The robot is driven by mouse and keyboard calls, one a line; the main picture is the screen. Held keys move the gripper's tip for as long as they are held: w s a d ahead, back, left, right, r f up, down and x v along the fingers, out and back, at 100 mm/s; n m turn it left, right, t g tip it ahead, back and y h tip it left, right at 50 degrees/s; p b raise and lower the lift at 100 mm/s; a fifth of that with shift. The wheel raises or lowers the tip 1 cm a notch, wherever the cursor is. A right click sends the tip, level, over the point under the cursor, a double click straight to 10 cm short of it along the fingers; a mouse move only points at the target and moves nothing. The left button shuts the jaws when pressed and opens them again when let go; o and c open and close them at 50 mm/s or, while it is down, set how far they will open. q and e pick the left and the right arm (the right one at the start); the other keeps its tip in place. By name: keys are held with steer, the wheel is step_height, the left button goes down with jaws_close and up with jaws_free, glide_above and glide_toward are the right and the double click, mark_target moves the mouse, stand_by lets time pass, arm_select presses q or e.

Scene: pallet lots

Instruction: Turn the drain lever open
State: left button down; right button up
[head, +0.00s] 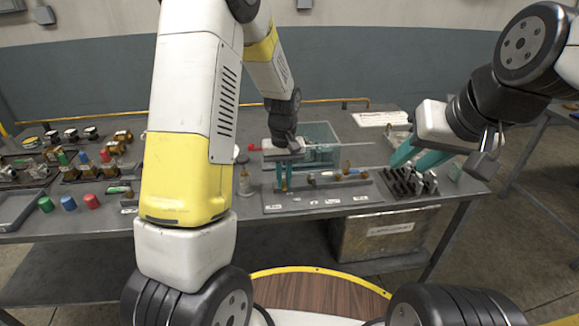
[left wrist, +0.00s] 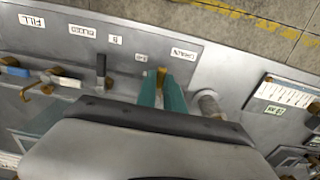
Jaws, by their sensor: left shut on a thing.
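My left gripper (head: 283,186) is over the left end of the grey valve panel (head: 300,206), its teal fingers pointing down. In the left wrist view the teal fingers (left wrist: 162,92) are shut on a brass-yellow lever, the drain lever (left wrist: 161,75). Its tip shows between them, beside the DRAIN label (left wrist: 186,54); its lower part is hidden by the fingers and gripper body. My right gripper (head: 418,158) is open and empty at the right, above a dark rack (head: 405,184).
Red, blue and green caps (head: 68,203) and brass fittings crowd the bench's left. A labelled crate (head: 385,241) sits below.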

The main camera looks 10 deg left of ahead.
mark_target(284, 185)
arm_select(q)
steer(key=shift+w, duration=0.1)
stand_by(0.3)
steer(key=c, duration=1.5)
jaws_free()
steer(key=shift+o, duration=0.2)
step_height(284, 185, up, 7)
steer(key=shift+f, duration=0.1)
steer(key=shift+r, duration=0.5)
